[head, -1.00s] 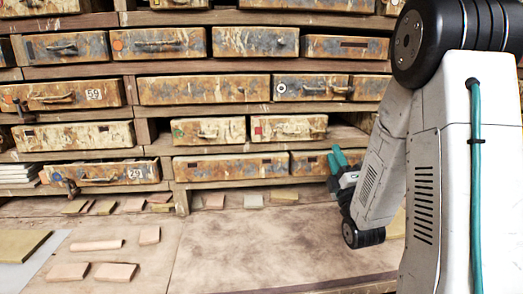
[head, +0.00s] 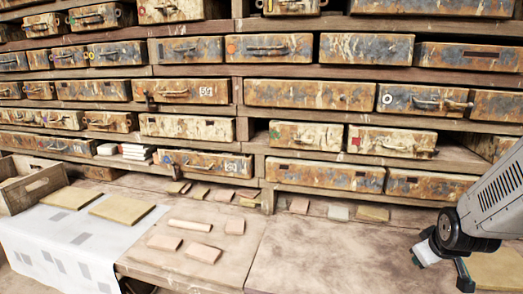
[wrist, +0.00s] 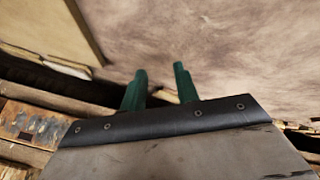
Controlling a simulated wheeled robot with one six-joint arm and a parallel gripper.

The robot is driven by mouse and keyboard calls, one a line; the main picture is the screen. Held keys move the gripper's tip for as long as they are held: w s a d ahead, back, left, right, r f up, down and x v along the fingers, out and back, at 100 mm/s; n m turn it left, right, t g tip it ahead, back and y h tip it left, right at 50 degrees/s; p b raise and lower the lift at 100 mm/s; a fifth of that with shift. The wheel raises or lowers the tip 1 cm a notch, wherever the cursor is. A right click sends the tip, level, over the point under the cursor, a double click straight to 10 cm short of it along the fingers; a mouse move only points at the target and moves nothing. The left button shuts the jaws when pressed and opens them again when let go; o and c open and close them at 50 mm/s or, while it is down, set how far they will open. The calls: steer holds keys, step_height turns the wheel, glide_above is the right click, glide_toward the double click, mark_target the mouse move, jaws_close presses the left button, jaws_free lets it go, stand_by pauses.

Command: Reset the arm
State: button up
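My gripper (wrist: 160,72) shows two green fingers in the wrist view. They stand apart with nothing visible between them, above a pale brown surface. In the head view my arm enters from the right edge and its wrist end hangs low over the right part of the wooden workbench (head: 330,250). Only a small bit of green shows there, so the fingers are mostly hidden.
Shelves of rusty drawers (head: 310,94) fill the back. Several clay tiles (head: 190,226) lie on the bench at left centre. A white sheet (head: 60,240) with two tan boards and a wooden crate (head: 35,182) are at far left. The bench's right-middle is clear.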

steer(key=s+a+r+m+g+y, duration=0.1)
steer(key=s+a+r+g, duration=0.1)
steer(key=s+a+r, duration=0.5)
steer(key=s+a+r+m+g+y, duration=0.1)
steer(key=s+a+r+g, duration=0.2)
steer(key=s+a+r, duration=0.5)
steer(key=s+a, duration=0.1)
steer(key=s, duration=0.5)
steer(key=shift+s+m+y, duration=0.3)
steer(key=shift+s, duration=0.1)
